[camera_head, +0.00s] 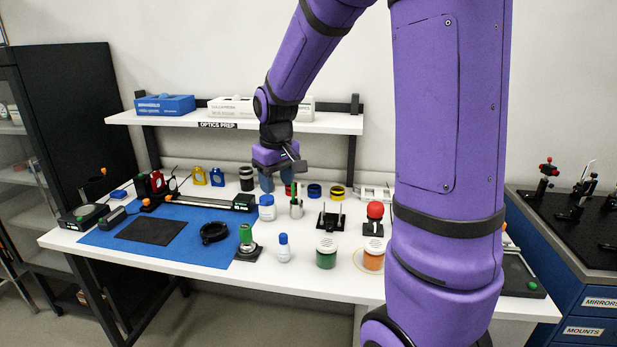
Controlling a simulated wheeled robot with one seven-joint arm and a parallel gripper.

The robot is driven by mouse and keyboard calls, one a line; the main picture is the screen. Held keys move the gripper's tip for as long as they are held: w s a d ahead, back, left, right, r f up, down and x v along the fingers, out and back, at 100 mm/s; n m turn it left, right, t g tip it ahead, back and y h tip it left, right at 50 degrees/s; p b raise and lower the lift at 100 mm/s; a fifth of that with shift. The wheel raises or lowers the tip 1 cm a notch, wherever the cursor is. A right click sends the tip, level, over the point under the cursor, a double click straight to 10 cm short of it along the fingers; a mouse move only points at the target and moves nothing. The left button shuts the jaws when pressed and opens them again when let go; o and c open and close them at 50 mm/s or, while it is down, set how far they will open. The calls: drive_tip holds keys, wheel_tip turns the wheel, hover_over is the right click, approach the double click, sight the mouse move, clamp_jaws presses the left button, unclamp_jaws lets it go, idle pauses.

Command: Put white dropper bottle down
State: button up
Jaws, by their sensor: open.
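A small white bottle with a blue cap (284,249), which looks like the white dropper bottle, stands upright on the white bench near its front edge, just right of the blue mat. My gripper (278,180) points down over the back of the bench, above and behind the bottle and apart from it. Its jaws are open, and I see nothing held between them. A wider white jar with a blue lid (267,208) stands below my gripper, at the right edge of the mat.
The blue mat (205,254) carries a black pad (152,229) and a black ring (214,233). A green-topped item (246,240), a green jar (326,252) and an orange jar (373,257) stand near the bottle. A shelf (330,123) hangs behind my gripper.

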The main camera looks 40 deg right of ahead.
drive_tip(key=s+a+r+t, duration=0.1)
drive_tip(key=s+a+r, duration=0.2)
drive_tip(key=s, duration=0.4)
drive_tip(key=s+a+r+t, duration=0.1)
drive_tip(key=s+a+r, duration=0.2)
drive_tip(key=s+r, duration=0.2)
drive_tip(key=s+a+r+t, duration=0.2)
drive_tip(key=s+a+r, duration=0.1)
drive_tip(key=s, duration=0.7)
drive_tip(key=shift+s+r, duration=0.15)
drive_tip(key=shift+r, duration=0.45)
